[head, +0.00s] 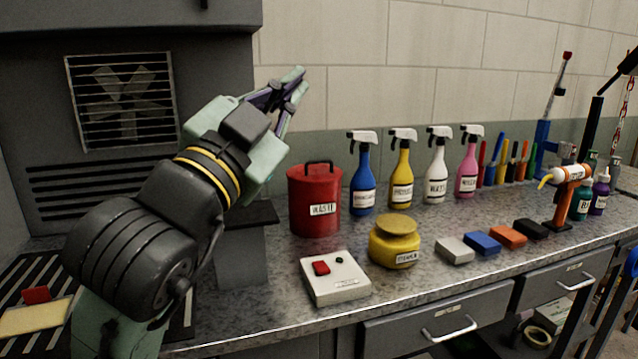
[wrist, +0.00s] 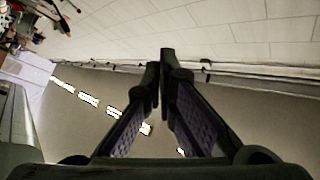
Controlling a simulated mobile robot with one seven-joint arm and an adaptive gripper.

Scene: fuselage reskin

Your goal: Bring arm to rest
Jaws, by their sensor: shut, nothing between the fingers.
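My gripper (head: 290,88) is raised in the left half of the head view, above the bench and pointing up and to the right toward the wall. Its fingers are shut with nothing between them. In the wrist view the two dark fingers (wrist: 161,80) come together in the middle. Behind them are the pale block wall, the ceiling and bright lights. My arm is bent, with its upper part folded up from the lower left of the head view. The gripper touches nothing that I can see.
Below the gripper, the bench (head: 410,290) holds a red waste can (head: 314,205), several spray bottles (head: 362,175), a yellow jar (head: 394,243), a white switch box (head: 335,280) and coloured blocks (head: 482,243). A grey vented cabinet (head: 50,130) stands behind my arm. The air right of the gripper is clear.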

